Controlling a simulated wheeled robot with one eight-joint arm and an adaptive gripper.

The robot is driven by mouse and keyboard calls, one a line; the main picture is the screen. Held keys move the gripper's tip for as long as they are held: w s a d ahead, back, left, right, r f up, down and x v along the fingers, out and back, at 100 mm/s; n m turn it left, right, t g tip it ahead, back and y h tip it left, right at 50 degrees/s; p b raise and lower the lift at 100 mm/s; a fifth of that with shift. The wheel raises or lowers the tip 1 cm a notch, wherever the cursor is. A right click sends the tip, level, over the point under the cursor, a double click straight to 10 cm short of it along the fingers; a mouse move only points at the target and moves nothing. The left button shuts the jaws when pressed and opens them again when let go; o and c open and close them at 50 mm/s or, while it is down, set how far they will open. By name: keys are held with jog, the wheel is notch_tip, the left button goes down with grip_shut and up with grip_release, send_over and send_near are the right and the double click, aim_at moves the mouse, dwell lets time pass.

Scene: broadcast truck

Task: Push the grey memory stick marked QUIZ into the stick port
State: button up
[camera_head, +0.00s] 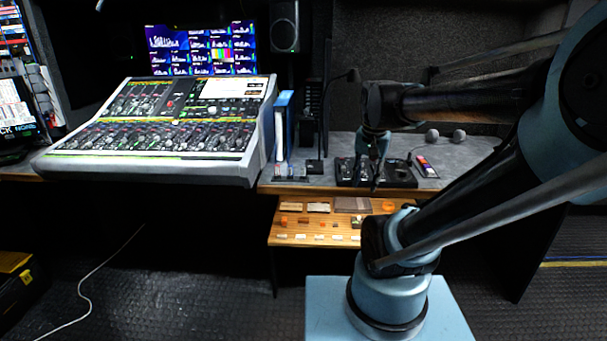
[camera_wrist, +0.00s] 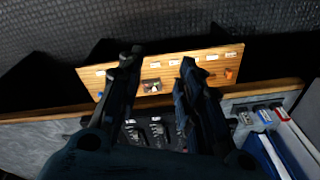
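My gripper (camera_wrist: 158,64) is open over the front of the desk, its two dark fingers apart with nothing held between them. In the head view my gripper (camera_head: 375,185) hangs in front of a black desk unit (camera_head: 403,176). In the wrist view, small stick-like pieces lie at the right: a greyish one (camera_wrist: 245,118), a blue-marked one (camera_wrist: 264,116) and a red-marked one (camera_wrist: 280,112). No QUIZ marking is legible, so I cannot tell which is the named stick. I cannot make out the stick port; my fingers hide part of the black unit.
A wooden shelf (camera_head: 300,228) with small labelled pieces lies below the desk edge; it also shows in the wrist view (camera_wrist: 215,68). Blue folders (camera_head: 284,118) stand left of my gripper. The mixing console (camera_head: 160,125) fills the left. A colourful piece (camera_head: 426,166) lies at the right.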

jog(key=w+a+r+m, duration=0.4)
jog(key=w, duration=0.3)
jog(key=w+a+r+m, duration=0.3)
jog(key=w+a+r, duration=0.1)
jog(key=w, duration=0.2)
jog(key=m+g, duration=0.2)
jog(key=m, duration=0.5)
send_over(303, 167)
notch_tip(303, 167, down, 11)
jog(key=shift+w+d+f, duration=0.1)
jog(key=shift+w+d, duration=0.05)
jog(key=shift+w+f, duration=0.2)
jog(key=shift+f, duration=2.45)
jog(key=shift+c, duration=0.3)
grip_shut()
